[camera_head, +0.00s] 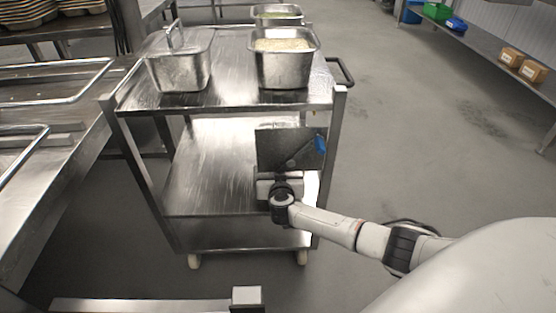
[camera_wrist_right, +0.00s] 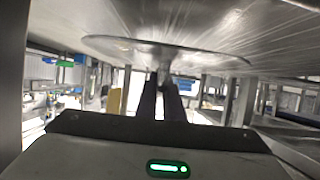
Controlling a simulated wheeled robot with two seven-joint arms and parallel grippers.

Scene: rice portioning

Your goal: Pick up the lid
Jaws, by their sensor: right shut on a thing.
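A flat metal lid (camera_head: 278,146) is held tilted up in front of the cart in the head view. Its dark face carries a blue patch that looks like a reflection. My right gripper (camera_head: 283,184) is just below it. In the right wrist view the lid's underside or face (camera_wrist_right: 120,43) spreads above the fingers, and my right gripper (camera_wrist_right: 165,90) is shut on the lid's handle (camera_wrist_right: 164,68). The lid is apart from the containers. My left gripper is not in view.
A steel cart (camera_head: 225,97) has two shelves. A steel counter (camera_head: 60,170) is at left. Floor at right is clear.

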